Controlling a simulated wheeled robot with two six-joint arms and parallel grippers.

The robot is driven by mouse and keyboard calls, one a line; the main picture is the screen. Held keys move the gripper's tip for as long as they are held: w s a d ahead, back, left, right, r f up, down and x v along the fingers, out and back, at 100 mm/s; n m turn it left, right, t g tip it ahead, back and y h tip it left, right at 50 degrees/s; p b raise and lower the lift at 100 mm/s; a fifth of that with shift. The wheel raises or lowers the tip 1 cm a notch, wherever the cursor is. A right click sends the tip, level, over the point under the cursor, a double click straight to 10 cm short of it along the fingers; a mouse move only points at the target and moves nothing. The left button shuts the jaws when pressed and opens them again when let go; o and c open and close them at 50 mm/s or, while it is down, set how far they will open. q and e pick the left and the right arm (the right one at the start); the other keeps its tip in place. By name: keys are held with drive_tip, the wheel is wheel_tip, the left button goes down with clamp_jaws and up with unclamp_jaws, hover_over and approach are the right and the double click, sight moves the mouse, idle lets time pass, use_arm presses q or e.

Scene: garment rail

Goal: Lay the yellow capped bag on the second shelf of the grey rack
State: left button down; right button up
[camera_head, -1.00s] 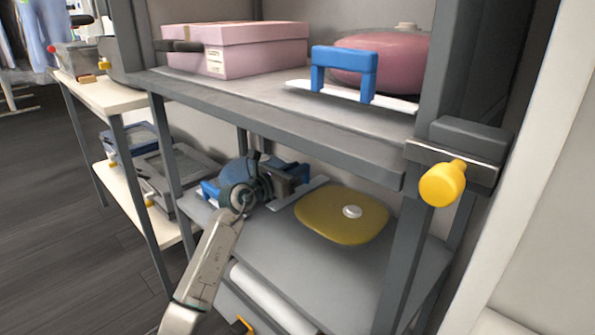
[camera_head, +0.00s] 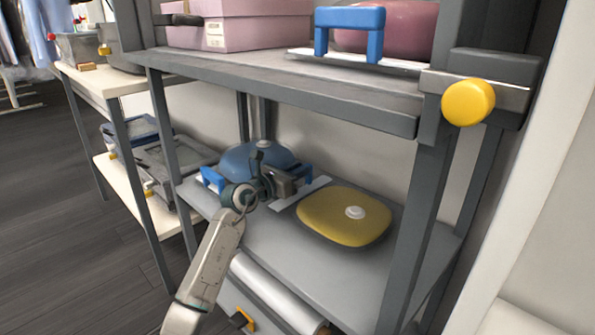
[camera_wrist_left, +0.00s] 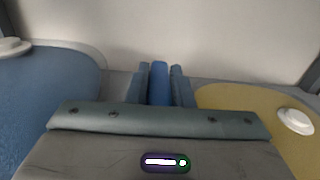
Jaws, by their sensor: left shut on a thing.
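The yellow capped bag (camera_head: 343,216), with its white cap, lies flat on the grey rack's lower visible shelf (camera_head: 285,248). It also shows at the right of the left wrist view (camera_wrist_left: 238,100). My left gripper (camera_head: 290,184) is just left of the bag, apart from it. In the left wrist view its fingers (camera_wrist_left: 160,84) are shut on an upright blue handle (camera_wrist_left: 160,70). In the head view this handle is mostly hidden by the gripper, and a white plate (camera_head: 304,192) shows beside it. My right gripper is out of view.
A blue capped bag (camera_head: 262,158) lies behind my left gripper, with another blue handle (camera_head: 212,179) at its left. The shelf above bears a pink box (camera_head: 235,24), a blue-handled divider (camera_head: 350,18) and a pink bag (camera_head: 395,30). A rack post with a yellow knob (camera_head: 468,103) stands right.

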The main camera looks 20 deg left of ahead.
use_arm(q)
drive_tip(key=shift+f, duration=0.4)
drive_tip(key=c, duration=1.2)
unclamp_jaws()
